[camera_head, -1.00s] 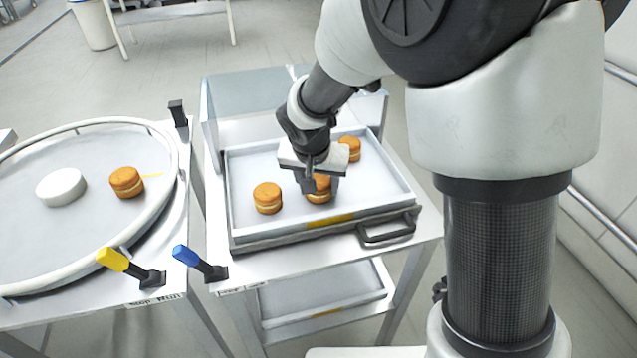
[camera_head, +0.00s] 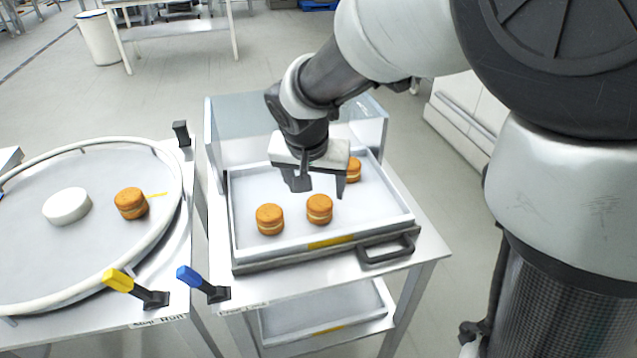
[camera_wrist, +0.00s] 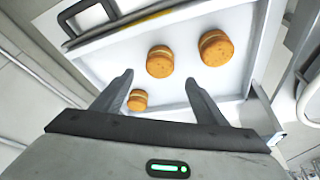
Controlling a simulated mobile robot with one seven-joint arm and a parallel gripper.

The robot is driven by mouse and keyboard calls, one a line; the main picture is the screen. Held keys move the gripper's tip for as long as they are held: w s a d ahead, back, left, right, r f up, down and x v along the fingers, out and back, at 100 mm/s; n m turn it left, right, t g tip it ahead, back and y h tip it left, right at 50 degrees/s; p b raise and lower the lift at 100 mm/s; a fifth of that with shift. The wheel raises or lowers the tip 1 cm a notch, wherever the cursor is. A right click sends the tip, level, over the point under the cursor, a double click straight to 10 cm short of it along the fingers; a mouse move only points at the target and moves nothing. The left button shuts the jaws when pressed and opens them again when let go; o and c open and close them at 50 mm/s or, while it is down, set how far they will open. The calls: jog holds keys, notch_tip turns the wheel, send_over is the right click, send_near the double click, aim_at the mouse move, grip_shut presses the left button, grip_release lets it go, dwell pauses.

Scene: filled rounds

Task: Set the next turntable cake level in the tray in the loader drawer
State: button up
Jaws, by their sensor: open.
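My gripper (camera_head: 320,186) is open and empty above the tray (camera_head: 400,209) in the loader drawer. Three filled cakes stand in the tray: a front-left cake (camera_head: 270,219), a front-middle cake (camera_head: 319,209) and a back-right cake (camera_head: 353,170), partly hidden behind my gripper. All look upright and level, and stand apart. The wrist view shows the three cakes too, with one (camera_wrist: 138,100) seen between my fingers near the left one. Another filled cake (camera_head: 131,203) sits on the turntable (camera_head: 60,262) at the left, beside a round white hub (camera_head: 67,205).
A yellow-handled lever (camera_head: 118,280) and a blue-handled lever (camera_head: 190,277) stand at the front edges. The drawer has a dark handle (camera_head: 386,250). A clear guard (camera_head: 230,125) rises behind the tray. A second tray (camera_head: 325,312) lies on the shelf below.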

jog(key=s+d+r, duration=0.9)
jog(key=d, duration=0.1)
jog(key=s+d+r+n+t, duration=0.1)
jog(key=s+d, duration=0.4)
jog(key=s, duration=0.5)
jog(key=shift+s+r+n+y, duration=0.2)
jog(key=shift+r+n+y, duration=0.2)
jog(key=shift+n, duration=0.2)
jog(key=shift+c, duration=0.3)
